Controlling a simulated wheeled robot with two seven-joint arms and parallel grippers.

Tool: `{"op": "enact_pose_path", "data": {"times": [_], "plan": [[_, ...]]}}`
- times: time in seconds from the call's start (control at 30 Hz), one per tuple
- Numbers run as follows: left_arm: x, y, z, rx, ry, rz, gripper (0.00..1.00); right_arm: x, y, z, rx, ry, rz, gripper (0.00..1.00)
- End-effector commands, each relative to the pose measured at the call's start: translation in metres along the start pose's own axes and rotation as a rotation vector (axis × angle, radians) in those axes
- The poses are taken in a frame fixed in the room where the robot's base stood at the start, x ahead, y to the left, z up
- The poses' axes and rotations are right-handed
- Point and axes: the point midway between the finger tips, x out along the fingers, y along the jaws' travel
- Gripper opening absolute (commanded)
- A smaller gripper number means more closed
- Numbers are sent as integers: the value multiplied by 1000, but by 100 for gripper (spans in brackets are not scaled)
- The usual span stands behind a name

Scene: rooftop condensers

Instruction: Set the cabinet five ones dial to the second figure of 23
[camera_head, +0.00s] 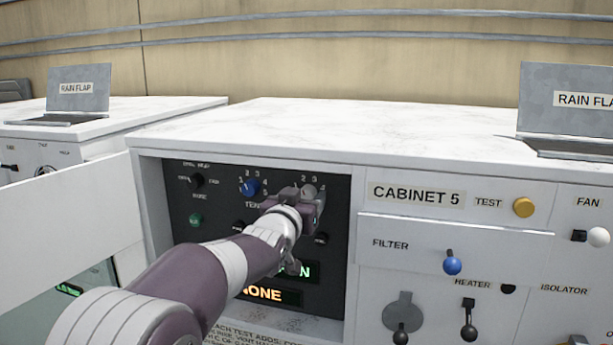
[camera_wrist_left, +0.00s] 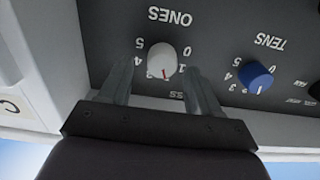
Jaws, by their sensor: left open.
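The ones dial is a pale grey knob with a red pointer line (camera_wrist_left: 162,58) on the black panel of cabinet 5. In the wrist view, which shows the lettering upside down, its pointer aims down and slightly right, toward the upper figures of the scale. I cannot read the exact figure. In the head view the ones dial (camera_head: 308,189) is partly hidden by my left gripper (camera_head: 300,196). In the wrist view the left gripper (camera_wrist_left: 160,70) is open, one finger on each side of the knob; I cannot tell whether they touch it. My right gripper is not in view.
The blue tens dial (camera_head: 250,187) sits left of the ones dial. An orange display (camera_head: 262,293) reading NONE is below, partly behind my arm. An open white door (camera_head: 65,215) stands at left. The filter panel (camera_head: 455,245) with a blue knob is at right.

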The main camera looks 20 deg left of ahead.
Motion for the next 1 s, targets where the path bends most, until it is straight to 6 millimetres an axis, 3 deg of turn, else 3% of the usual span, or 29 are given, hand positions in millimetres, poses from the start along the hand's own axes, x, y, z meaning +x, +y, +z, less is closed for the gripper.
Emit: {"op": "enact_pose_path", "data": {"times": [0.03,0.2,0.47,0.63,0.67,1.0], "plan": [[6,0,-4,0,-1,0,63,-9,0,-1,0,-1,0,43],[18,0,0,0,-2,0,63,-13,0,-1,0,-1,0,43],[19,0,2,0,-1,0,63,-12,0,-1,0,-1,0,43],[19,0,1,0,-1,0,11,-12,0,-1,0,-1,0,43],[19,0,1,0,-1,0,7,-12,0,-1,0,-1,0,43],[19,0,3,39,2,0,7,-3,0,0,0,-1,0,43]]}}
